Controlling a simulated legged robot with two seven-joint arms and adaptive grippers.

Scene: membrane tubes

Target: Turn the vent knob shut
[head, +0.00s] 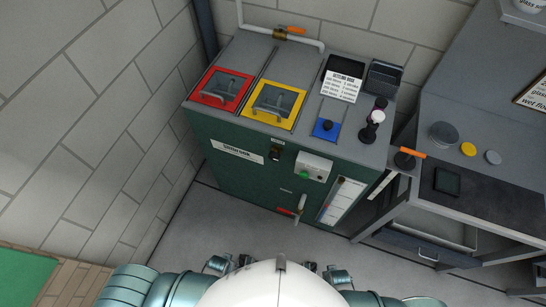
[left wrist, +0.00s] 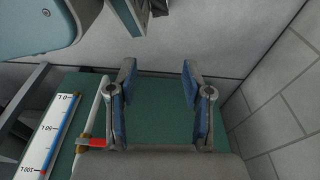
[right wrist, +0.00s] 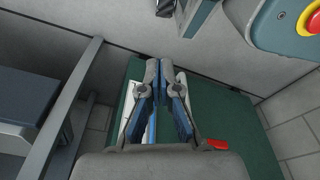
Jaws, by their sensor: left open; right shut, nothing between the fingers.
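No knob is marked as the vent. My left gripper (left wrist: 160,68) is open and empty, pointing over the green cabinet front. My right gripper (right wrist: 159,66) is shut with nothing in it. Both are low in front of the cabinet, apart from the knobs, and partly hidden by my white body in the head view.
The green cabinet (head: 235,172) has a red-framed hatch (head: 221,88) and a yellow-framed hatch (head: 272,105). Orange handles sit on the rear pipe (head: 296,30) and the right side (head: 412,152). A red-handled valve (head: 287,212) juts from the front. A bench (head: 485,205) stands right.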

